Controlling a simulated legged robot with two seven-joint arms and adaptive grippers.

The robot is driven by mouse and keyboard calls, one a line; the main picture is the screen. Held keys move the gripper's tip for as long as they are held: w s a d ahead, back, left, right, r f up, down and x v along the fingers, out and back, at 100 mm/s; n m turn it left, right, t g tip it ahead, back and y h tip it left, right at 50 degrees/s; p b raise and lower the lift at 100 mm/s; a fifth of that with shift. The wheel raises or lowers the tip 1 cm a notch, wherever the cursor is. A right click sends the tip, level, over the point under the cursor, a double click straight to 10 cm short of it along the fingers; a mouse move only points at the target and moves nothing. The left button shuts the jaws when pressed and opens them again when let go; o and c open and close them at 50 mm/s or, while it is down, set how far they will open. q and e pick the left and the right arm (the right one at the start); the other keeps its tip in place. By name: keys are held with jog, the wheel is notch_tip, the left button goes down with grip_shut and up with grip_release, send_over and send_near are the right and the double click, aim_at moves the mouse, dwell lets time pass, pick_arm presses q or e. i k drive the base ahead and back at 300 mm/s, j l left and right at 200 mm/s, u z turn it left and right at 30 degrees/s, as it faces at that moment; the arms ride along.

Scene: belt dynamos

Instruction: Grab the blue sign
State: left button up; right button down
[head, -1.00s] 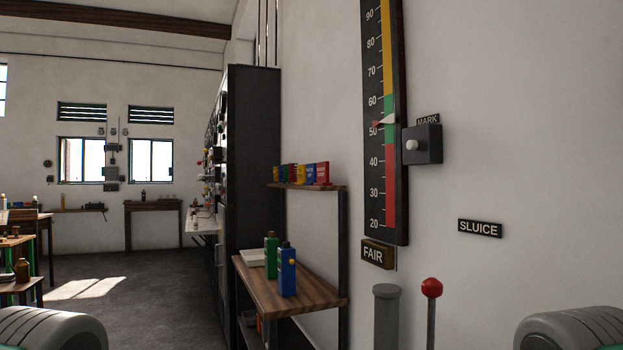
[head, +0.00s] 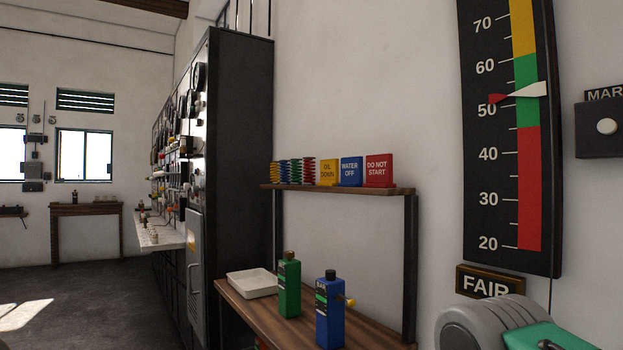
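The blue sign (head: 350,171) reads "WATER OFF" and stands upright on the upper wooden shelf (head: 395,191). A yellow sign (head: 328,172) reading "OIL DOWN" is at its left. A red sign (head: 379,170) reading "DO NOT START" is at its right. A grey and green part of my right arm shows at the lower right of the head view. Neither gripper's fingers are in view.
On the lower wooden bench stand a green bottle (head: 289,287), a blue bottle (head: 330,313) and a white tray (head: 252,283). Coloured springs (head: 292,172) stand left of the signs. A dark cabinet (head: 240,170) is behind at left. A gauge board (head: 510,140) hangs on the wall at right.

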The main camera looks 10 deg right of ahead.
aim_at(352, 167)
jog(key=i+j+z, duration=0.35)
jog(key=j, duration=0.2)
jog(key=i+j+z, duration=0.35)
jog(key=j, duration=0.3)
jog(key=i+j+z, duration=0.15)
jog(key=j, duration=0.15)
jog(key=k, duration=0.05)
